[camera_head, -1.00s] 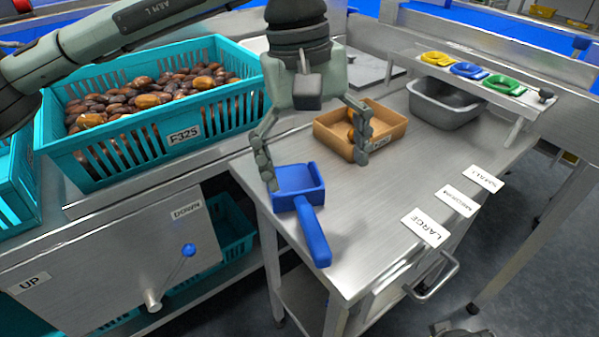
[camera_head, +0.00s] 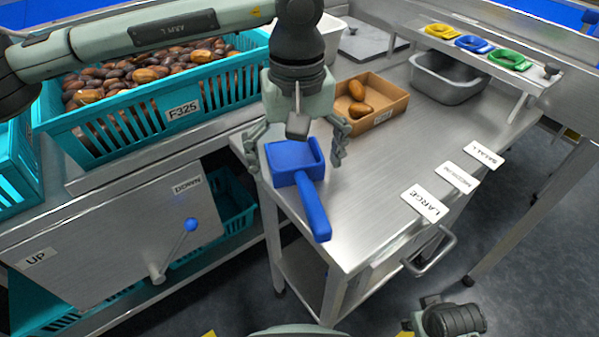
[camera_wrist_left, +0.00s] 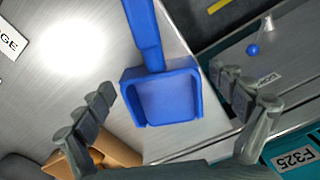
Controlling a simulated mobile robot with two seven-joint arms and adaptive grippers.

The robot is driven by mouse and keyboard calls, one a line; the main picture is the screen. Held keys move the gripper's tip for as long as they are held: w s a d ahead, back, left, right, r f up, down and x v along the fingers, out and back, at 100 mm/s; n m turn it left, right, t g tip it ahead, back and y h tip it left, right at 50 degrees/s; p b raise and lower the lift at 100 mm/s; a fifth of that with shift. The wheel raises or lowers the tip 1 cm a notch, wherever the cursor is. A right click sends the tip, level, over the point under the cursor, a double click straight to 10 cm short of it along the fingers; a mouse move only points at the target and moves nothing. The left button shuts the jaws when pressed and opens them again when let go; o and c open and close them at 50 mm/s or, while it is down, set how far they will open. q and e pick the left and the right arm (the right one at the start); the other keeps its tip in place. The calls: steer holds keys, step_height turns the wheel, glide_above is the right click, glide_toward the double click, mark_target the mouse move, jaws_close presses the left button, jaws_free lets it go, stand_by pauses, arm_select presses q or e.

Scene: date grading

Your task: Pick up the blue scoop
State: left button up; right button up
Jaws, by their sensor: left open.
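The blue scoop (camera_head: 303,178) lies on the steel table near its left edge, with its handle pointing toward the front. My left gripper (camera_head: 298,158) is open above the scoop's pan, with one finger to each side of it. In the left wrist view the scoop (camera_wrist_left: 165,97) sits between the spread fingers of the left gripper (camera_wrist_left: 165,105), and its handle runs up out of the picture. I cannot tell from the pictures that either finger touches it. A part of my right arm shows at the bottom of the head view; its fingers do not show.
A cardboard box (camera_head: 385,120) with dates stands behind the scoop, near the gripper. A teal crate (camera_head: 150,133) of dates is at the left. A grey tub (camera_head: 447,92) is at the back right. Cards such as LARGE (camera_head: 424,203) lie at the right. Bare table lies between.

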arm_select(q)
steer(key=c, duration=1.4)
steer(key=shift+o, duration=0.2)
